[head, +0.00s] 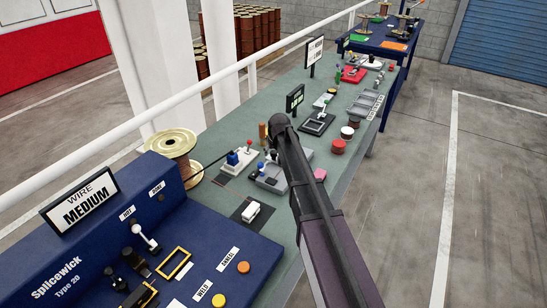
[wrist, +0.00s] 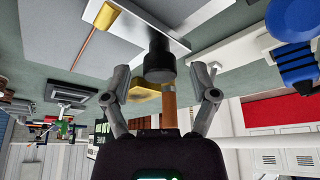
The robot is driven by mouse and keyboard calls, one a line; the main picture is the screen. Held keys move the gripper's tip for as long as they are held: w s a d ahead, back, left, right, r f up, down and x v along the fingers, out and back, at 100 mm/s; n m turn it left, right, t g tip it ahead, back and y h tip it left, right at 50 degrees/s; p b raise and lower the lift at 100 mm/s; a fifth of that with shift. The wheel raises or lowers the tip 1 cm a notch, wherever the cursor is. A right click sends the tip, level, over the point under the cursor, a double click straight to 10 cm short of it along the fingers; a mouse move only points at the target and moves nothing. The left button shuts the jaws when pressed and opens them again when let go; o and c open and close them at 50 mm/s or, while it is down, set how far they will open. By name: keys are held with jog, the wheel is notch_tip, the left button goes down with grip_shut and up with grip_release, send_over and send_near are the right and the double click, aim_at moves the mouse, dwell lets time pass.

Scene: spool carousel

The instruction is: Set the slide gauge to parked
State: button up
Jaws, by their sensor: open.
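No label that I can read names the slide gauge, so I cannot tell for sure which part it is. A grey flat fixture (head: 271,180) with dark parts lies on the green bench beside my arm, partly hidden by it. In the wrist view a black round knob (wrist: 159,60) stands on a pale grey plate (wrist: 178,32). My gripper (wrist: 161,72) is open, with one finger on each side of the knob and gaps showing on both sides. In the head view my arm hides the gripper.
A white base with a blue block (head: 233,157) and a red knob is left of the grey fixture. A wire spool (head: 171,143) and the blue Splicewick machine (head: 90,225) are nearer. An orange-brown cylinder (wrist: 169,110) shows behind the knob.

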jog(key=shift+w+f, duration=0.15)
jog(key=shift+f, duration=0.25)
jog(key=shift+c, duration=0.2)
grip_shut()
